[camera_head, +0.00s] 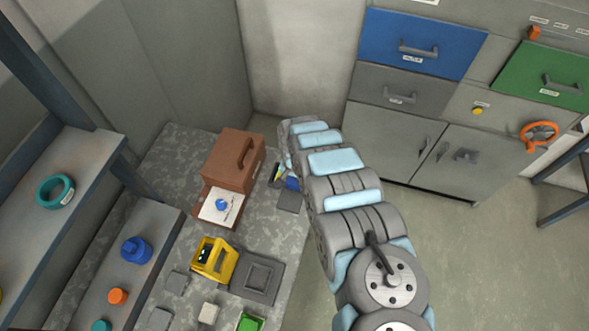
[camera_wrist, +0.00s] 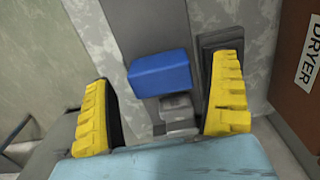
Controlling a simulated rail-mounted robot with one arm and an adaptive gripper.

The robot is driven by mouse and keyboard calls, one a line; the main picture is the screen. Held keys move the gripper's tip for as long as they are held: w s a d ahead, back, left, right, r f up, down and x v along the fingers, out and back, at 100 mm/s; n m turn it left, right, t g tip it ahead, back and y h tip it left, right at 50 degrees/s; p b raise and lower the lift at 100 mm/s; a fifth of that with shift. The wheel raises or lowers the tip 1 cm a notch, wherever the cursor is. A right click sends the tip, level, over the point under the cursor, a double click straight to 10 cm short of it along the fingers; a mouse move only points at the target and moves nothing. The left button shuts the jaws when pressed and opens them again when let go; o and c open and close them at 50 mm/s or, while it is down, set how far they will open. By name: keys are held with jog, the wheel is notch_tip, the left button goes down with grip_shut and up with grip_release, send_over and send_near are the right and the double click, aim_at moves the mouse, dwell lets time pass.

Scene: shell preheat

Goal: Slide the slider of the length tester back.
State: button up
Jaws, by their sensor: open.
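The length tester (camera_wrist: 150,25) shows in the wrist view as a dark grey strip with a blue block (camera_wrist: 160,74), seemingly its slider. Stepped grey pieces (camera_wrist: 178,112) lie just below the block. My gripper (camera_wrist: 163,105) is open, with one yellow finger left of the block and the other to its right. I see a gap on both sides and nothing held. In the head view the blue block (camera_head: 292,184) is small beside the brown box, above a grey plate (camera_head: 288,203). My gripper there is mostly hidden behind my arm.
The brown dryer box (camera_head: 235,160) stands close to the right finger in the wrist view, with a white-topped tray (camera_head: 220,206) in front. A yellow holder (camera_head: 213,260) and grey square plate (camera_head: 258,279) are nearer on the bench. A shelf (camera_head: 60,225) stands left.

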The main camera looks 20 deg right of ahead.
aim_at(294, 183)
notch_tip(294, 183, up, 11)
dwell(0.9)
jog(key=shift+r, duration=0.1)
dwell(0.5)
